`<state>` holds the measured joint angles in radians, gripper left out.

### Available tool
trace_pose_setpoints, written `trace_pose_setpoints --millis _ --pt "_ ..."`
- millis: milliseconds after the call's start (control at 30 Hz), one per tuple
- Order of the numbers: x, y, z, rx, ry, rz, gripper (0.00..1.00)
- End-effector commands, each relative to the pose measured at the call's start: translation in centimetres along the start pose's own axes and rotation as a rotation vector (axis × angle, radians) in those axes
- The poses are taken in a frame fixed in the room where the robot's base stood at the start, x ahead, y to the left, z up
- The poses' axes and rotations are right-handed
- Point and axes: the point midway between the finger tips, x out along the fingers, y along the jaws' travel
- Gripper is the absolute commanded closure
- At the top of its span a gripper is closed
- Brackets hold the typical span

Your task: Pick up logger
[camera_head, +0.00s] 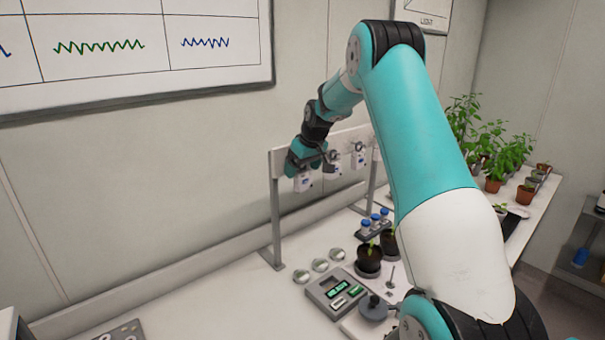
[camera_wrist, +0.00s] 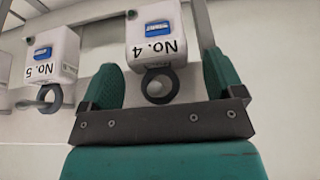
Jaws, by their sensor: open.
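Small white loggers with blue displays hang from a rail. In the wrist view, the logger marked No. 4 (camera_wrist: 158,38) appears upside down, with a dark ring (camera_wrist: 159,86) at its lower edge. My gripper (camera_wrist: 160,64) is open, with one green finger on each side of the ring and of No. 4's near end. I cannot tell whether either finger touches it. The logger No. 5 (camera_wrist: 51,56) is to the left, outside the fingers. In the head view, my gripper (camera_head: 316,160) is at the rail's left end, beside a logger (camera_head: 303,182).
The rail (camera_head: 343,139) stands on posts on the white bench. Two more loggers (camera_head: 334,167) (camera_head: 359,158) hang to the right. Below are a grey instrument (camera_head: 336,292), round dishes (camera_head: 320,265), blue-capped vials (camera_head: 374,220) and potted seedlings (camera_head: 369,259). The bench's left front is mostly clear.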

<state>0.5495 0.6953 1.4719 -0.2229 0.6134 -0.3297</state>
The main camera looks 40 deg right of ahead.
Motion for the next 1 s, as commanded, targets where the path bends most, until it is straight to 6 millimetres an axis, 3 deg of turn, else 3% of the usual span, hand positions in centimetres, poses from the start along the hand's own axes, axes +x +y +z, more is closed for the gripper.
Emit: trace_pose_setpoints --millis 267,500,1000 --pt "0.40 0.01 0.01 0.000 0.001 0.001 0.13" --pt "0.37 0.02 0.01 0.000 0.001 0.001 0.68" --pt "0.24 0.06 -0.10 0.000 0.003 0.002 0.68"
